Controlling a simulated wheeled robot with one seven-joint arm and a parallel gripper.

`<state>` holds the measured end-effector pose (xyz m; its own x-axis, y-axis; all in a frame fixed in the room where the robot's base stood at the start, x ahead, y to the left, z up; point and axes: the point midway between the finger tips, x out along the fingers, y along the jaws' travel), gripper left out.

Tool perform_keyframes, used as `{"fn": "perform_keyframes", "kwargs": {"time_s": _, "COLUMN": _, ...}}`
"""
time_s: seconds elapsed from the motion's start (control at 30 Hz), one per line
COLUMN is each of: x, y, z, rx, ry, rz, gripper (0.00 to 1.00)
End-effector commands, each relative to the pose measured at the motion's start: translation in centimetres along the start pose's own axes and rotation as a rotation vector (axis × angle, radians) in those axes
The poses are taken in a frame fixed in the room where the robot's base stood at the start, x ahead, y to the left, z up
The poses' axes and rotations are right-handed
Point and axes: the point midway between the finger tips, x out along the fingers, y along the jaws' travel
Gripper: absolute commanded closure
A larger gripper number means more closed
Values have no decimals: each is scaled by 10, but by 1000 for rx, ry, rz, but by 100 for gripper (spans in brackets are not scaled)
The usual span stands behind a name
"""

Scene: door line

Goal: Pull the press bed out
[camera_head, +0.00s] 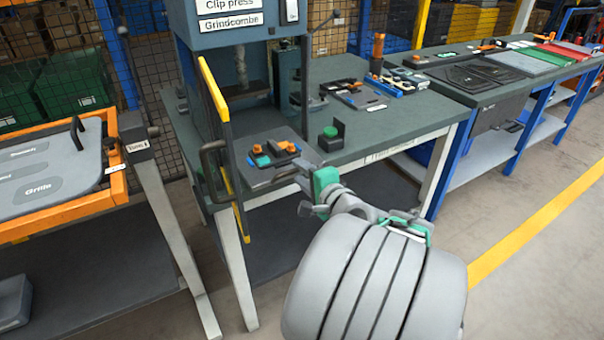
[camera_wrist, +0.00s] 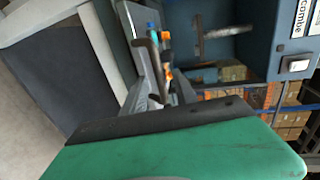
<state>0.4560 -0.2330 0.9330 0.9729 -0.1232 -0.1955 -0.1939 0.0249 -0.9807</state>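The press bed (camera_head: 262,178) is a dark plate at the front of the blue clip press (camera_head: 222,50). Orange, blue and green parts sit on it. A grey bar runs along its front edge, beside my gripper (camera_head: 312,190). In the wrist view the bed (camera_wrist: 130,28) shows nearly edge-on beyond a large green finger pad (camera_wrist: 190,150). My gripper is at the bed's front right corner.
A yellow-edged guard door (camera_head: 215,95) with a dark handle stands open left of the bed. A green button (camera_head: 330,132) is on the bench (camera_head: 400,132) right of it. An orange-framed table (camera_head: 62,212) stands at left. Floor at right is clear.

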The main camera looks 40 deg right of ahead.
Motion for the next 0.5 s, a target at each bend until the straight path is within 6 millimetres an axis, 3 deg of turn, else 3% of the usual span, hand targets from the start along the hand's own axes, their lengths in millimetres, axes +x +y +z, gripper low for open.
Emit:
{"fn": "perform_keyframes", "kwargs": {"time_s": 0.17, "x": -13, "y": 0, "z": -2, "rx": 1, "ry": 5, "rz": 0, "gripper": 66}}
{"fn": "perform_keyframes", "kwargs": {"time_s": 0.5, "x": -70, "y": 0, "z": -2, "rx": 3, "ry": 5, "rz": 1, "gripper": 66}}
